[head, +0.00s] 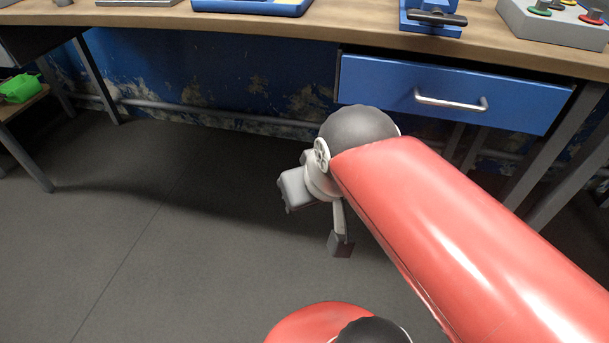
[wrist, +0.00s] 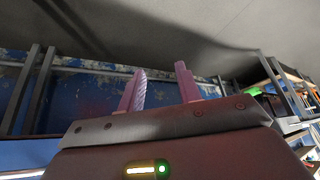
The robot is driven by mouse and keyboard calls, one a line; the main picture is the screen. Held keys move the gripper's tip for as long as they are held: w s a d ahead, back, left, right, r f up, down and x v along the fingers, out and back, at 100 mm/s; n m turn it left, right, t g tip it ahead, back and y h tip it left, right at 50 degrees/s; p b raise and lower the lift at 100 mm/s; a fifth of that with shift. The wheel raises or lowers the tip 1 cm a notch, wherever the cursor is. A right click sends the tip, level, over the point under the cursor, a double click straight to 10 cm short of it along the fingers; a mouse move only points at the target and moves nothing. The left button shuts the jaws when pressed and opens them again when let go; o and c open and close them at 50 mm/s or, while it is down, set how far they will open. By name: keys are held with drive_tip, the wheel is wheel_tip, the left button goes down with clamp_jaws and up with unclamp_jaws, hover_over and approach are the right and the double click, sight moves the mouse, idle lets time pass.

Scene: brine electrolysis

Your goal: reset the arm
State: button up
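My gripper (wrist: 161,82) shows in the wrist view with its two fingers apart and nothing between them. In the head view my red arm reaches in from the lower right, and the gripper end hangs in free air in front of the workbench (head: 300,28), below its top. One dark fingertip points down toward the floor there; the other finger cannot be made out in that view. The gripper touches nothing that I can see.
A blue drawer (head: 450,92) with a metal handle is shut under the bench top. A blue device (head: 432,17) and a grey box with coloured terminals (head: 556,22) stand on the bench. The floor (head: 150,240) is clear.

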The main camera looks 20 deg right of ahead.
drive_tip(key=shift+s+f+p, duration=0.15)
drive_tip(key=shift+s+p, duration=0.45)
drive_tip(key=shift+p, duration=0.05)
idle(0.9)
